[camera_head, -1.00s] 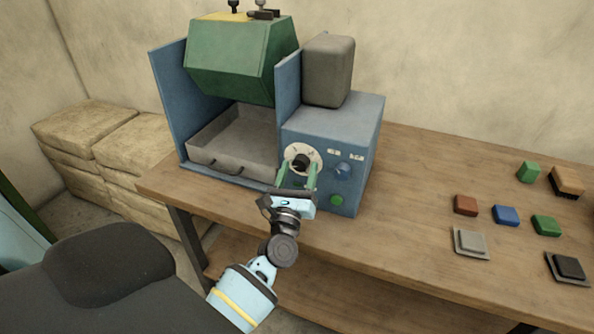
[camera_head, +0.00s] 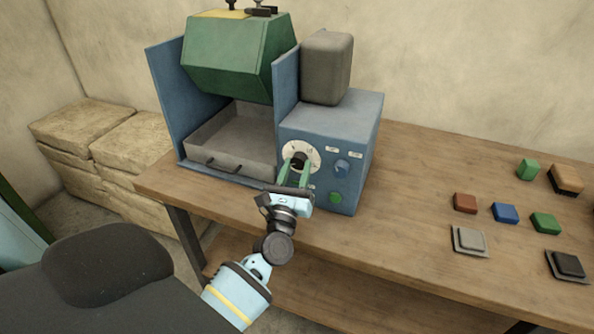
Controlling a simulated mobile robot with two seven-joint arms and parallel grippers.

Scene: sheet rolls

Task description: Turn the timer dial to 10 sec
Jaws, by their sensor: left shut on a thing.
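The timer dial (camera_head: 301,155) is a dark knob on a round white scale on the front of the blue machine (camera_head: 331,127). My left gripper (camera_head: 297,164) reaches it from the front and below. Its green fingers are shut on the knob and hide part of it and the lower scale. The scale marks are too small to read, so the dial's setting cannot be told. My right gripper is not in view.
A blue knob (camera_head: 341,167) and a green button (camera_head: 336,198) sit right of the dial. A grey tray (camera_head: 207,137) lies under the green hood (camera_head: 232,56). Several coloured blocks lie on the right of the wooden table (camera_head: 400,235).

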